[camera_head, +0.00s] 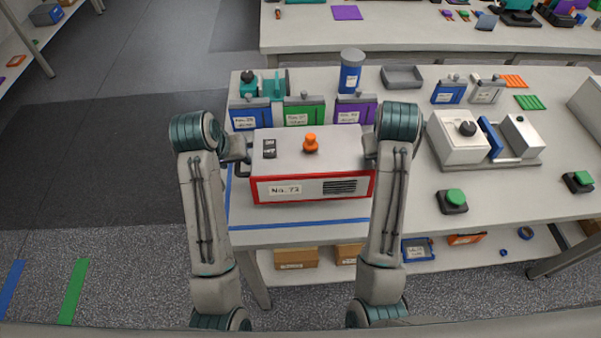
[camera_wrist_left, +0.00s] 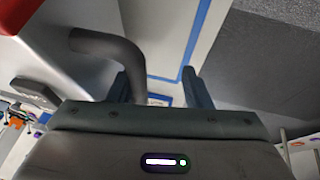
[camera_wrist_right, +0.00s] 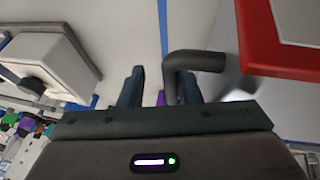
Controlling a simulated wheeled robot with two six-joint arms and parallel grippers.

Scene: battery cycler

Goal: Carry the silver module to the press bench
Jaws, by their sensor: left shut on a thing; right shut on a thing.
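The silver module (camera_head: 315,189), a box with a red-edged front and a "No. 7…" label, is upright over the front left of the near bench (camera_head: 410,205). On top it has an orange knob (camera_head: 310,144) and a dark switch block. My left gripper (camera_head: 238,150) is shut on its left handle, a dark curved bar (camera_wrist_left: 110,50). My right gripper (camera_head: 371,150) is shut on its right handle (camera_wrist_right: 195,60). The arms partly hide both grips. I cannot tell whether the module rests on the bench or hangs just above it.
Blue tape (camera_head: 300,222) marks the bench in front of the module. Blue, green and purple labelled units (camera_head: 304,111) and a blue canister (camera_head: 350,70) stand close behind. A white fixture (camera_head: 459,140) and a green button (camera_head: 454,197) are at right. Grey floor (camera_head: 100,150) is clear at left.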

